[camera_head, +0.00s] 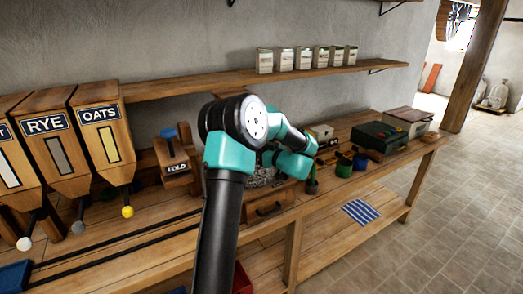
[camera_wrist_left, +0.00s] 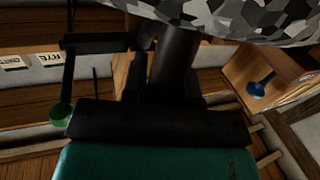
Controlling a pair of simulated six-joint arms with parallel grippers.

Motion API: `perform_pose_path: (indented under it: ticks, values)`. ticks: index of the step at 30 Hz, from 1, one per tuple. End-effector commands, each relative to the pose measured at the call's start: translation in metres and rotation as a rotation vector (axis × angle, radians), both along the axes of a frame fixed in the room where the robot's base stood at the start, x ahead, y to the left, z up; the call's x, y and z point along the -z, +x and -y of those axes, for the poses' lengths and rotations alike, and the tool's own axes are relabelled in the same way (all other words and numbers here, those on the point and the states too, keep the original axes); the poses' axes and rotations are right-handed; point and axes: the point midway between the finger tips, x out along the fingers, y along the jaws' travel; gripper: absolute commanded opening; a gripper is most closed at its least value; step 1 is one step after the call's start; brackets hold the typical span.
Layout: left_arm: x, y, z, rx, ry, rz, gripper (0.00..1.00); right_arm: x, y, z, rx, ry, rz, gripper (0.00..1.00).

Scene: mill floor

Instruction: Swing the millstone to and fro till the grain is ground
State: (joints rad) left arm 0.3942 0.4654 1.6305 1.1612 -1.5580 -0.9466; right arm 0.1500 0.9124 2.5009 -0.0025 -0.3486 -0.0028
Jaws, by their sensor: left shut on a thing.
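The millstone (camera_head: 262,178) is a grey mottled stone on the bench, mostly hidden behind my arm in the head view. In the left wrist view the mottled millstone (camera_wrist_left: 245,18) fills the top edge. A dark upright handle (camera_wrist_left: 176,55) stands against it. My left gripper (camera_wrist_left: 168,78) is shut on this handle, beside the stone; its fingers are dark and hard to make out. In the head view my left arm hides the gripper. The grain cannot be seen. My right gripper is in neither view.
Wooden hoppers marked RYE (camera_head: 58,150) and OATS (camera_head: 103,140) stand at left. A box marked HOLD (camera_head: 176,168) with a blue knob is beside my arm. Green and blue pots (camera_head: 344,165) and a green case (camera_head: 380,136) stand right. A striped cloth (camera_head: 361,211) lies on the lower shelf.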

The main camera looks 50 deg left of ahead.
Motion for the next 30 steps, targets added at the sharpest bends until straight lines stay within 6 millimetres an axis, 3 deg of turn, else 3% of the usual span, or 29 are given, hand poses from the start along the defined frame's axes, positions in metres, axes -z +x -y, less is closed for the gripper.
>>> perform_pose_path:
  ticks: [2, 3, 10, 22, 30]
  values:
    - [0.000, -0.001, 0.000, -0.002, 0.001, 0.000, 0.00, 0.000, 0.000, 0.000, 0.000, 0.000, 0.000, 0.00]
    - [0.000, -0.001, 0.000, -0.002, 0.001, 0.001, 0.29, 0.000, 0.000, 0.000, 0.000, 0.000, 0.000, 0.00]
    - [0.000, 0.000, 0.000, -0.001, 0.001, 0.001, 0.51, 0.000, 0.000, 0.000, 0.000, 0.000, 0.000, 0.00]
    - [0.000, 0.001, 0.006, 0.000, 0.001, 0.001, 0.52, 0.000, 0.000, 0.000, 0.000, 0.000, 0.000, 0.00]
    - [0.000, 0.008, 0.043, 0.004, 0.000, 0.001, 0.52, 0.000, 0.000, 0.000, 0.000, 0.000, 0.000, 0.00]
